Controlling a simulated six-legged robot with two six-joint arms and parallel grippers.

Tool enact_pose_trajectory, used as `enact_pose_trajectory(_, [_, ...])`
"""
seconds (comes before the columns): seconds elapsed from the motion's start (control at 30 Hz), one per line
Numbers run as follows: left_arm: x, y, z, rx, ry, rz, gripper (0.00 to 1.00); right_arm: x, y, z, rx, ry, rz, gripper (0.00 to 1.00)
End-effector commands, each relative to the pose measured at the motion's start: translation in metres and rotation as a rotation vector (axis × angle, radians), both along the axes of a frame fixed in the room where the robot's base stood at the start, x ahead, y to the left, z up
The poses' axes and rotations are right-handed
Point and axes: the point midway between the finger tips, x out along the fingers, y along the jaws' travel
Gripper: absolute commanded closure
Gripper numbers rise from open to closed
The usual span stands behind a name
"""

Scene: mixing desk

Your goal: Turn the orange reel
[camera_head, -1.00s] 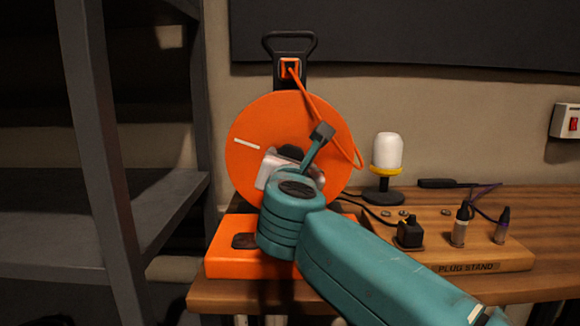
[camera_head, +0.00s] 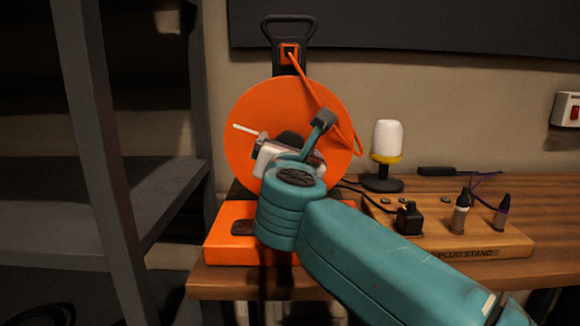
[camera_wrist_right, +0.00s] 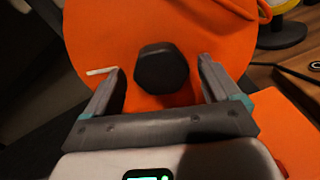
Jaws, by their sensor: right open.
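The orange reel (camera_head: 250,105) is a round disc standing upright on an orange base (camera_head: 235,255) on the desk. It bears a short white line at its left side. A black faceted knob (camera_wrist_right: 162,70) sticks out at the reel's centre. My right gripper (camera_wrist_right: 160,66) is open, with one finger on each side of the knob; I see gaps between the fingers and the knob. In the head view my right arm covers the lower middle of the reel and part of the knob. My left gripper is not in view.
An orange cord runs from a socket (camera_head: 289,52) above the reel down its right side. A white-topped lamp (camera_head: 387,140) and a wooden plug stand (camera_head: 480,252) with several plugs are to the right. A dark shelf frame (camera_head: 95,150) is at left.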

Motion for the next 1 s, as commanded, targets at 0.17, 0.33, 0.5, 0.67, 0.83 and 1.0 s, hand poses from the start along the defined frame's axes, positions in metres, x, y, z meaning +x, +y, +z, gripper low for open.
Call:
enact_pose_trajectory(0.17, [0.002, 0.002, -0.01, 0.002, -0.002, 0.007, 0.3, -0.045, 0.0, 0.0, 0.0, -0.005, 0.004, 0.1])
enact_pose_trajectory(0.33, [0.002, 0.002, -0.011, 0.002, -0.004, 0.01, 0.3, -0.09, 0.0, 0.001, 0.001, -0.005, 0.004, 0.1])
enact_pose_trajectory(0.5, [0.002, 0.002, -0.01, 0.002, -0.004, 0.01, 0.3, -0.127, -0.001, 0.002, 0.001, -0.005, 0.003, 0.1])
enact_pose_trajectory(0.67, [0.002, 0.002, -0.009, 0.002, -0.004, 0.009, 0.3, -0.146, -0.001, 0.001, 0.0, -0.004, 0.001, 0.1])
enact_pose_trajectory(0.83, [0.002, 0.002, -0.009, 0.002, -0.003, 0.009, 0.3, -0.151, -0.001, 0.001, 0.0, -0.004, 0.0, 0.1])
enact_pose_trajectory(1.0, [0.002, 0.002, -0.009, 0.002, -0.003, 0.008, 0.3, -0.151, -0.001, 0.001, 0.0, -0.004, 0.0, 0.1])
